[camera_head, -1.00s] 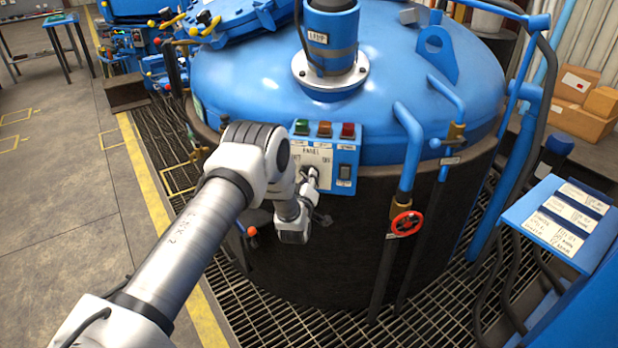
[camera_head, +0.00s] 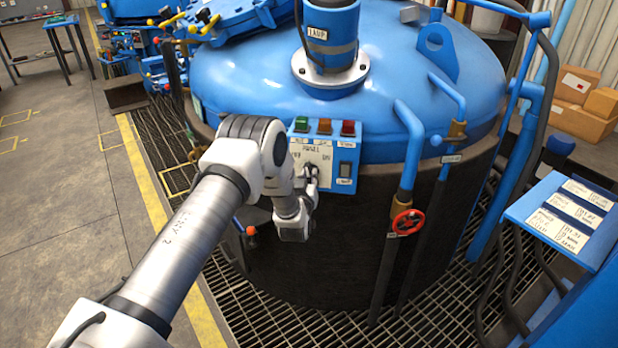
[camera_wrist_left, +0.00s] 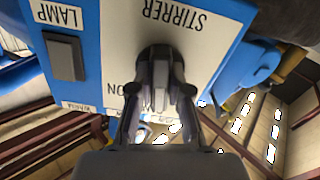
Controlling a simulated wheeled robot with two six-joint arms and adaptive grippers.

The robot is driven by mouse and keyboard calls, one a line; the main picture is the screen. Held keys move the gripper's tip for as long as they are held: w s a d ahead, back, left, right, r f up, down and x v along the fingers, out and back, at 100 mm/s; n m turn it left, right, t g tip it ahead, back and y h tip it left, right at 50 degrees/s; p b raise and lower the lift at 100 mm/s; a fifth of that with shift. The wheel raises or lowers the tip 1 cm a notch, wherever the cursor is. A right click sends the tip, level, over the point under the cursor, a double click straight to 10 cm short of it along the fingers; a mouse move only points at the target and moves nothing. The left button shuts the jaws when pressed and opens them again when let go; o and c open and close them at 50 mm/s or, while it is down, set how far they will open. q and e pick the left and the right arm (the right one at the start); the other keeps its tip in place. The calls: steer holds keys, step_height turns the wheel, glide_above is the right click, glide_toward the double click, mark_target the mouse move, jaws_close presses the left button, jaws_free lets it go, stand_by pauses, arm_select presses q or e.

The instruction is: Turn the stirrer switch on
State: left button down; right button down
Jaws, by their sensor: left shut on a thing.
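The stirrer switch (camera_wrist_left: 160,72) is a dark knob on a white plate marked STIRRER in the left wrist view, where the lettering appears upside down. My left gripper (camera_head: 309,180) is at the panel's white plate. In the left wrist view my left gripper (camera_wrist_left: 160,106) has one finger on each side of the knob and is shut on it. An ON label is partly hidden behind the left finger there. My right gripper is not in view.
Green, orange and red buttons (camera_head: 324,127) line the panel's top. A dark lamp rocker switch (camera_head: 345,170) sits right of the knob and shows in the left wrist view (camera_wrist_left: 64,56). Pipes with a red valve wheel (camera_head: 407,222) stand to the right. Floor grating (camera_head: 280,325) lies below.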

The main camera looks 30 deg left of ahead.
arm_select(q)
steer(key=m, duration=0.5)
steer(key=shift+m, duration=0.3)
steer(key=m, duration=0.5)
steer(key=shift+d+m, duration=0.1)
steer(key=shift+m, duration=0.2)
steer(key=c, duration=1.1)
jaws_free()
steer(key=v, duration=1.2)
